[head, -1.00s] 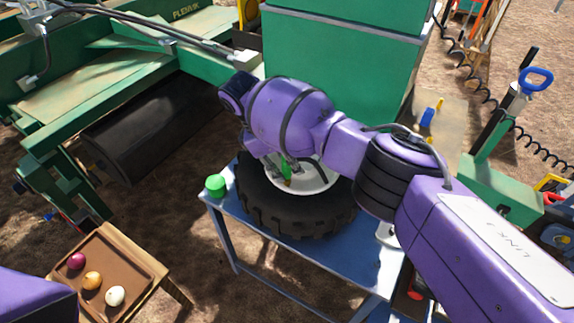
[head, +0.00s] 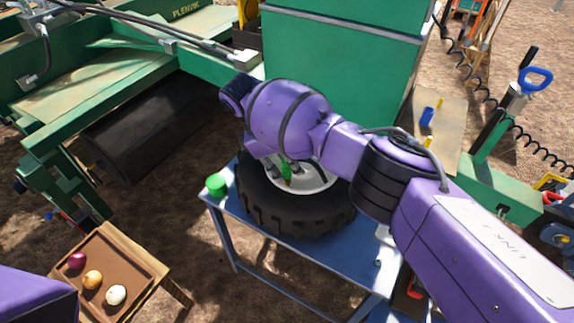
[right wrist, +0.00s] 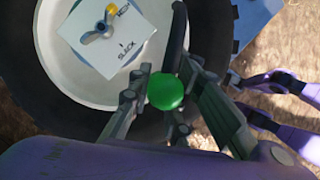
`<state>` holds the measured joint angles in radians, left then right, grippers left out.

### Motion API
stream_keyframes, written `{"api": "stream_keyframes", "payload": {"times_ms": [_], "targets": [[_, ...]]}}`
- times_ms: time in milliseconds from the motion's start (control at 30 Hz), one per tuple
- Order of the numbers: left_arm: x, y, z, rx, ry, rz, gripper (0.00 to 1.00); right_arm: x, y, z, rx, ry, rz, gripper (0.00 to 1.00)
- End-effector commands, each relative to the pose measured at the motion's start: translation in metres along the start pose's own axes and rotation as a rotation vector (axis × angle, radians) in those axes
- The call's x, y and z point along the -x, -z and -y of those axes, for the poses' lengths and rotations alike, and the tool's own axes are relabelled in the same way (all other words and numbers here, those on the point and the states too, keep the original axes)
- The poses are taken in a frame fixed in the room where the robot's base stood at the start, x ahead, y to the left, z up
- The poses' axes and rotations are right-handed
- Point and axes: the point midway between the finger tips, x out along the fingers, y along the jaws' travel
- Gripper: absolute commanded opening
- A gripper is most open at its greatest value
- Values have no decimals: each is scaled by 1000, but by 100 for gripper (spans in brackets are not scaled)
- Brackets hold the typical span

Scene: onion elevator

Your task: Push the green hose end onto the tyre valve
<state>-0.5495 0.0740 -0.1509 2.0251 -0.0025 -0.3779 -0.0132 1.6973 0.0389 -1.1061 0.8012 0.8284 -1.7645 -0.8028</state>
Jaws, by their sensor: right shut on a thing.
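The dark tyre (head: 298,215) lies flat on a blue table, its white rim (head: 316,178) partly hidden under my right arm. My right gripper (head: 287,172) is low over the rim, shut on the green hose end (head: 285,168). In the right wrist view the hose end (right wrist: 166,92) shows as a round green shape between the fingers (right wrist: 160,105). A white plate (right wrist: 108,38) marked SLACK, with a pointer, sits inside the rim there. I cannot make out the tyre valve, or whether the hose end touches it.
A tall green box (head: 340,75) stands behind. Green machinery (head: 60,150) fills the upper left.

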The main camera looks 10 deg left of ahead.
Motion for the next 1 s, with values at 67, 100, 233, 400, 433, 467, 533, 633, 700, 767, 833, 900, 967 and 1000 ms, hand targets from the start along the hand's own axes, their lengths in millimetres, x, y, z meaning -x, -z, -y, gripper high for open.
{"api": "stream_keyframes", "payload": {"times_ms": [67, 100, 233, 400, 433, 467, 533, 633, 700, 767, 833, 900, 967, 1000], "targets": [[0, -2, 0, 0, 0, 2, 40, -3, 1, 0, 0, 1, 0, 0], [-1, -2, 0, 0, 0, 3, 40, -4, 2, 0, 0, 1, 0, 0], [-1, -4, 0, 0, 0, 5, 40, -7, 3, 0, 0, 0, 0, 0], [-1, -4, 0, 0, 0, 6, 40, -7, 3, 0, 0, 0, 0, 31], [-1, -4, 0, 0, 0, 6, 40, -7, 3, 0, 0, 0, 0, 35], [-1, -4, 0, 0, 0, 6, 40, -7, 3, 0, 0, 0, 0, 39], [-1, -4, 0, 0, 0, 6, 40, -7, 3, 0, 0, 0, 0, 41], [-1, -4, 0, 0, 0, 6, 40, -7, 3, 0, 0, 0, 0, 41], [-1, -4, 0, 0, 0, 6, 40, -7, 3, 0, 0, 0, 0, 41], [-1, -4, 0, 0, 0, 6, 40, -7, 3, 0, 0, 0, 0, 48], [-1, -4, 0, 0, 0, 6, 40, -7, 3, 0, 0, 0, 0, 57], [-1, -4, 0, 0, 0, 6, 40, -7, 3, 0, 0, 0, 0, 57], [-1, -4, 0, 0, 0, 6, 40, -7, 3, 0, 0, 0, 0, 57], [-1, -4, 0, 0, 0, 6, 40, -7, 3, 0, 0, 0, 0, 57]]}}
